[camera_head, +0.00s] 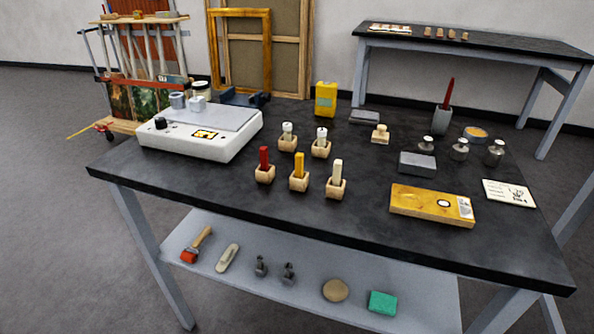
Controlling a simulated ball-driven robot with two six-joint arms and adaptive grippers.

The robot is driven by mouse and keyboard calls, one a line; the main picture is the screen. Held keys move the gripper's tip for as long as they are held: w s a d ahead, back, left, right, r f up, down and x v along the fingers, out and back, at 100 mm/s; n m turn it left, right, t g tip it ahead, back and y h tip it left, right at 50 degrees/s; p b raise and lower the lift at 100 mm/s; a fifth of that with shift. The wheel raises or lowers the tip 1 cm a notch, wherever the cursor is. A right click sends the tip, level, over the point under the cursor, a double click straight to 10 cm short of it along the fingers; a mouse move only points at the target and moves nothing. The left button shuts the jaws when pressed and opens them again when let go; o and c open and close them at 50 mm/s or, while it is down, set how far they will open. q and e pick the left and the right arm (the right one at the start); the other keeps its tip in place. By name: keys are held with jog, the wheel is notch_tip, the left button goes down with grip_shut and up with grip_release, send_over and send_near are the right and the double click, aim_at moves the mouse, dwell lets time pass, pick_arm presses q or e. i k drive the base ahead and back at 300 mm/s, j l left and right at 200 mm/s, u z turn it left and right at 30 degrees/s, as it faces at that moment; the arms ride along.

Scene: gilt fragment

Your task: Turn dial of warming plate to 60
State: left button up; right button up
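The warming plate (228,140) is a white box with a grey top, at the left end of the black table. Its black dial (160,123) is on the front panel at the left. A small display or label with an orange tint (205,134) is to the right of the dial; its marks are too small to read. The dial's setting cannot be read. Two small metal cups (178,100) stand on the plate's far left part. Neither of my grippers is in view.
On the black table (330,220) stand several wooden holders with coloured sticks (299,180), a yellow can (326,99), a wooden block (432,205) and metal jars (460,149). A lower shelf (310,297) holds tools. The table strip before the plate is clear.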

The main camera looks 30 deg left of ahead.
aim_at(161, 124)
jog(key=u, duration=1.65)
